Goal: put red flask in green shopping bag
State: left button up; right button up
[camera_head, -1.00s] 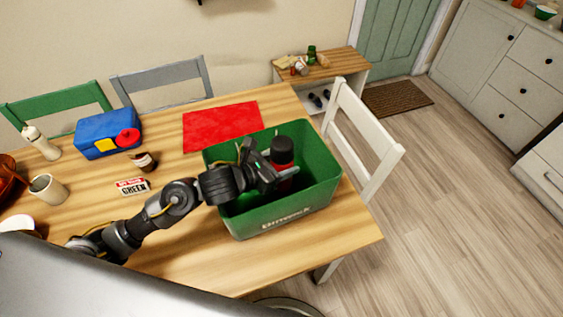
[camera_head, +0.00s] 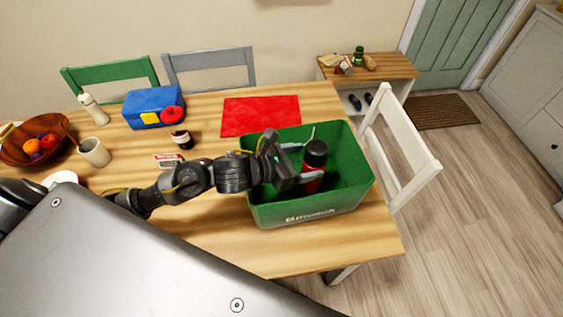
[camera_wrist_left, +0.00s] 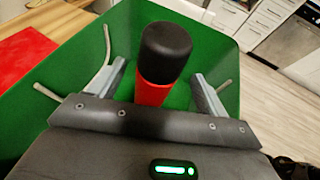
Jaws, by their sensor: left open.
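The red flask (camera_head: 314,171) with a black cap stands upright inside the green shopping bag (camera_head: 330,207), an open box-like container on the table. In the left wrist view the flask (camera_wrist_left: 153,94) rises between the open fingers of my left gripper (camera_wrist_left: 155,85), with green walls around it. In the head view my left gripper (camera_head: 297,163) is over the bag, beside the flask on its left. The fingers look apart from the flask. The flask's base is hidden. My right gripper is not in view.
A red mat (camera_head: 262,115) lies behind the bag. A blue box (camera_head: 148,108), small jar (camera_head: 182,139), mug (camera_head: 95,152) and fruit bowl (camera_head: 35,145) stand to the left. A white chair (camera_head: 400,150) is close on the right.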

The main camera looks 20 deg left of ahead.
pick_arm(q)
jog(key=v, duration=0.7)
jog(key=shift+s+a+b, duration=0.25)
jog(key=shift+a+b, duration=0.05)
jog(key=shift+b, duration=0.05)
